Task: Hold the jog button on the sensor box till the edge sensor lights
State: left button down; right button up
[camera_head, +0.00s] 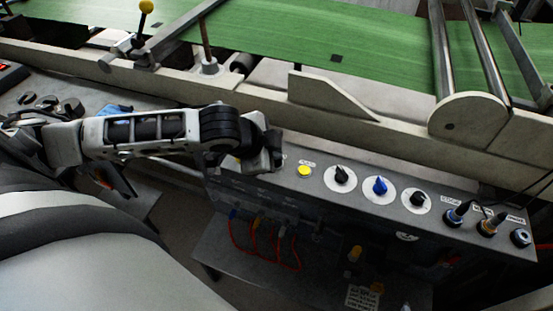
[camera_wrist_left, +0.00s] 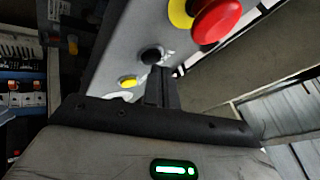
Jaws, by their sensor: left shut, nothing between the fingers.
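The grey sensor box (camera_head: 320,190) runs along below the machine frame. A yellow button (camera_head: 304,171) is on its top; a yellow button (camera_wrist_left: 128,82) and a black button (camera_wrist_left: 152,56) show in the left wrist view. I cannot read which is the jog button. My left gripper (camera_head: 268,152) is shut and empty over the box's left end, left of the yellow button, hiding that end. In the left wrist view its fingers (camera_wrist_left: 159,82) overlap the black button's lower edge; I cannot tell whether they touch it. I cannot make out a lit sensor lamp. My right gripper is out of view.
A red mushroom button (camera_wrist_left: 215,18) on a yellow collar stands beyond the black button. Black and blue knobs (camera_head: 379,187) and cable connectors (camera_head: 487,225) line the box to the right. Green web (camera_head: 290,35) runs behind the beige frame rail (camera_head: 270,110). Red cables (camera_head: 265,258) hang below.

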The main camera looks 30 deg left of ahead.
pick_arm(q)
jog(key=shift+f, duration=0.5)
dwell(1.6)
jog(key=shift+r, duration=0.1)
jog(key=shift+r+p, duration=0.75)
jog(key=shift+p, duration=0.4)
notch_tip(320, 180, up, 3)
jog(key=p, duration=0.3)
jog(key=shift+r+p, duration=0.1)
jog(key=shift+p, duration=0.25)
notch_tip(320, 180, up, 2)
jog(key=shift+p, duration=0.7)
